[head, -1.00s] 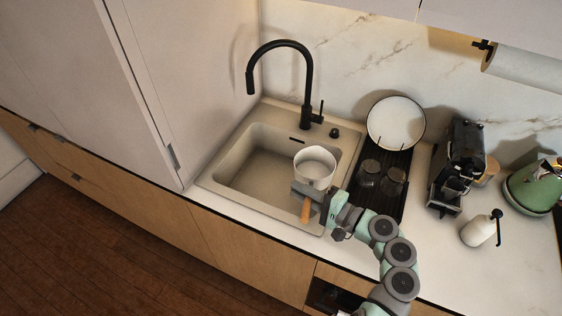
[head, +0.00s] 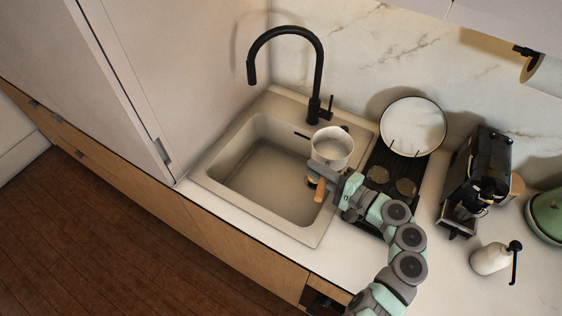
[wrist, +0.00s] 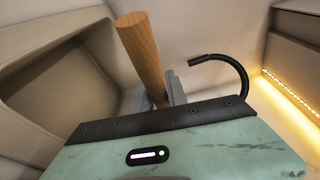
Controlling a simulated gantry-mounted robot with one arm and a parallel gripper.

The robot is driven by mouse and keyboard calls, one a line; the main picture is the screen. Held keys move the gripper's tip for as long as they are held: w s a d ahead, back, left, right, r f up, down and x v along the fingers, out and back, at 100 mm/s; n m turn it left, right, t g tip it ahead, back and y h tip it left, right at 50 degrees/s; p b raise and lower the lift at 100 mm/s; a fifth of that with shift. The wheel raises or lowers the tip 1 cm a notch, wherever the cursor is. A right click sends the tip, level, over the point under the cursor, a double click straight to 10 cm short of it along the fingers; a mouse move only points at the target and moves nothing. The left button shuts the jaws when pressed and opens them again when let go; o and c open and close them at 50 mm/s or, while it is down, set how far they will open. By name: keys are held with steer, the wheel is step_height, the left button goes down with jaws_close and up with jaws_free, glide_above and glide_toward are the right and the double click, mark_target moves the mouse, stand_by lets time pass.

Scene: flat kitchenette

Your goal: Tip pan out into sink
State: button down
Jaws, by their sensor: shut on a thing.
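The white pan (head: 331,148) with a wooden handle (head: 320,190) shows in the head view over the right part of the beige sink (head: 262,180), near its right rim. Its opening faces up and towards the camera; I cannot tell its exact tilt or what it holds. My gripper (head: 324,180) is shut on the pan's handle and is just in front of the pan. In the wrist view the handle (wrist: 143,55) sticks up between my fingers (wrist: 155,98); the pan's bowl is not in that view.
A black faucet (head: 318,75) stands behind the sink, its spout reaching left. A coffee machine (head: 480,175) and soap bottle (head: 490,259) stand farther right. The sink's left side is clear.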

step_height(320, 180, down, 4)
steer(key=shift+w+f+b, duration=0.1)
steer(key=shift+b, duration=0.8)
steer(key=shift+a+p, duration=0.1)
steer(key=shift+p, duration=0.25)
steer(key=w+a+f+n+g+h+p, duration=0.1)
steer(key=a+f+n+g+h+p, duration=0.1)
steer(key=a+f+h+p, duration=0.4)
steer(key=shift+w+a+f+n+g+h+p, duration=0.35)
steer(key=shift+f+g+h+p, duration=0.3)
steer(key=shift+p, duration=0.25)
steer(key=shift+w+a+r+p, duration=0.1)
steer(key=shift+r+p, duration=0.15)
steer(key=shift+p, duration=0.05)
steer(key=shift+a+r+n+g+h+p, duration=0.15)
steer(key=shift+g+h+p, duration=0.1)
steer(key=shift+h+p, duration=0.35)
steer(key=shift+a+r+n+g+h+p, duration=0.1)
steer(key=shift+g+h+p, duration=0.1)
steer(key=shift+h+p, duration=0.35)
